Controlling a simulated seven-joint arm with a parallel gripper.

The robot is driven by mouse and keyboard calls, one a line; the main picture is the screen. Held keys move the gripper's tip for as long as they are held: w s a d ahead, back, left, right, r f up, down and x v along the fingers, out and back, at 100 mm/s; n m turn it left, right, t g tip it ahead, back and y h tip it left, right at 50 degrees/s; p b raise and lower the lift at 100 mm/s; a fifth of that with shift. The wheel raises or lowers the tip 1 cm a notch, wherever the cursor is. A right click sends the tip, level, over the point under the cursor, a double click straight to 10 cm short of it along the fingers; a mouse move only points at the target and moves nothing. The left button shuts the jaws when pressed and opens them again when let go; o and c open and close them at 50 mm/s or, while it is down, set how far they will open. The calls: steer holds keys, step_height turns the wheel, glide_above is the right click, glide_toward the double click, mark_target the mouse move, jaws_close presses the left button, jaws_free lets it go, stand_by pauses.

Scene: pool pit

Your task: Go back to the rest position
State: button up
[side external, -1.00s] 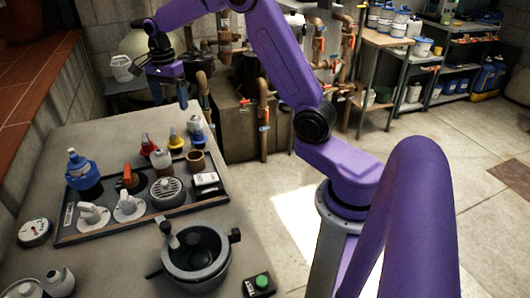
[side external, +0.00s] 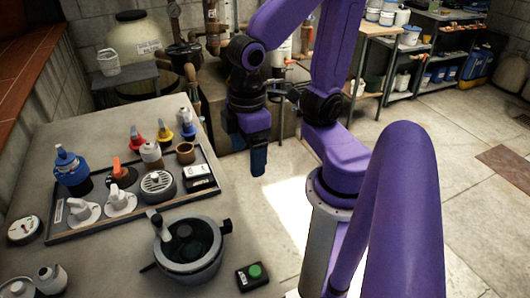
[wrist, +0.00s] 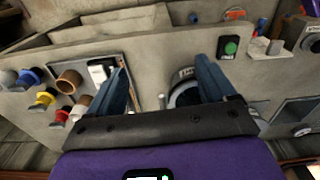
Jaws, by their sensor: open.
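My gripper (side external: 258,160) hangs with its blue fingers pointing down in the side view, to the right of the worktop (side external: 120,255) and apart from everything on it. In the wrist view my gripper (wrist: 163,80) shows its two blue fingers spread wide, with nothing held between them. Its dark pad bar and purple housing fill the bottom of that view. The grey pot (side external: 190,275) stands on the worktop, to the left of and nearer the camera than the gripper. In the wrist view the pot is partly hidden by a finger.
A green-button box (side external: 252,276) sits at the worktop's near right edge. Pipes (side external: 193,95) and shelves stand behind. Open floor lies right of the worktop.

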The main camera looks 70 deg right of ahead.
steer(key=s+n, duration=0.1)
steer(key=s+d+n, duration=0.1)
steer(key=s+f, duration=0.1)
steer(key=shift+s+d+n, duration=0.15)
steer(key=shift+n, duration=0.25)
